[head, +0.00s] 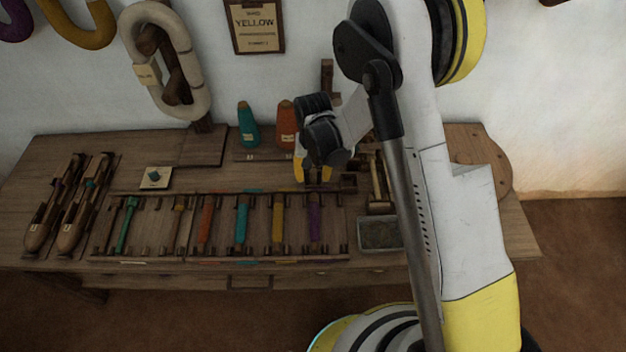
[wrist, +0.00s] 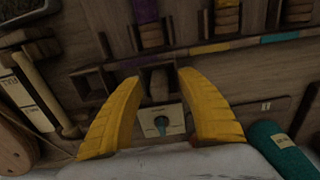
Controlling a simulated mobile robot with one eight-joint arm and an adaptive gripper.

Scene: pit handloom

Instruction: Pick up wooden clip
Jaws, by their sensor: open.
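My gripper (head: 313,176) is open over the back of the wooden bench, right of the orange cone. In the wrist view its two yellow fingers (wrist: 160,78) point to a row of small dark wooden compartments. A small brown wooden piece (wrist: 157,86) shows in the middle compartment, between the fingertips; it may be the wooden clip, but it is too dark to be sure. The fingers appear apart from it. In the head view my gripper and arm hide most of this spot.
A rack of coloured bobbins (head: 242,222) lies in front. A teal cone (head: 248,127) and an orange cone (head: 286,124) stand at the back. A grey tray (head: 380,234) is at the front right.

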